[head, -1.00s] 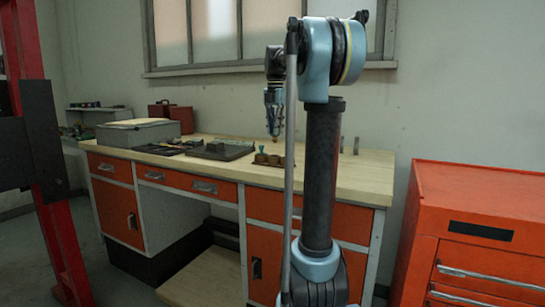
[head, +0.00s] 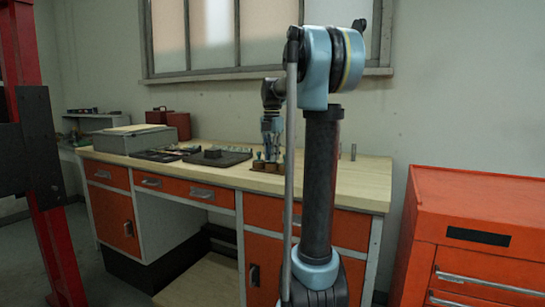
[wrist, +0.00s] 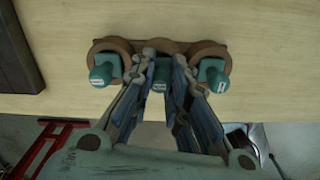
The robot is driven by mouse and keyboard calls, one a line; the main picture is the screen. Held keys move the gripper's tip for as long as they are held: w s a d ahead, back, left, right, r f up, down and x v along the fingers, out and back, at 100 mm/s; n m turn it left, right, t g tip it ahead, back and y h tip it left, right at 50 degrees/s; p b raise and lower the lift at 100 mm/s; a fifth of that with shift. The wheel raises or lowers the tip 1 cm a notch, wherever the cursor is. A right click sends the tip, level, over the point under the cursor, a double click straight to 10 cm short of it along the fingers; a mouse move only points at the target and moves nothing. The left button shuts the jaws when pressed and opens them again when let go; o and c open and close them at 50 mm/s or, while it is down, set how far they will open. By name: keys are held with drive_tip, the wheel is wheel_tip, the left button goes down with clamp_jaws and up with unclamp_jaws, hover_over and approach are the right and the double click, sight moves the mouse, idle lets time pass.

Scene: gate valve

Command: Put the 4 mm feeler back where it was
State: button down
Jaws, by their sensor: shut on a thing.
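A brown wooden rack (wrist: 187,46) with round seats stands near the table's front edge; it also shows in the head view (head: 267,167). Three green-handled feelers show at it: a left one (wrist: 102,74), a right one (wrist: 213,74) and a middle one (wrist: 159,76). Their white labels are too small to read, so I cannot tell which is 4 mm. My gripper (wrist: 160,62) points down over the rack and is shut on the middle feeler, its fingers on either side of the handle. The middle feeler's lower end and its seat are hidden. My gripper also shows in the head view (head: 271,145).
The pale wooden workbench (head: 355,185) carries a dark tray (head: 232,158) with a dark part left of the rack. A grey case (head: 125,138) stands farther left. Small upright metal pieces (head: 353,152) stand to the right. Bare bench top lies right of the rack.

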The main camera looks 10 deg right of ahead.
drive_tip(key=shift+f, duration=0.1)
drive_tip(key=c, duration=1.6)
unclamp_jaws()
drive_tip(key=shift+o, duration=0.2)
wheel_tip(320, 180, up, 12)
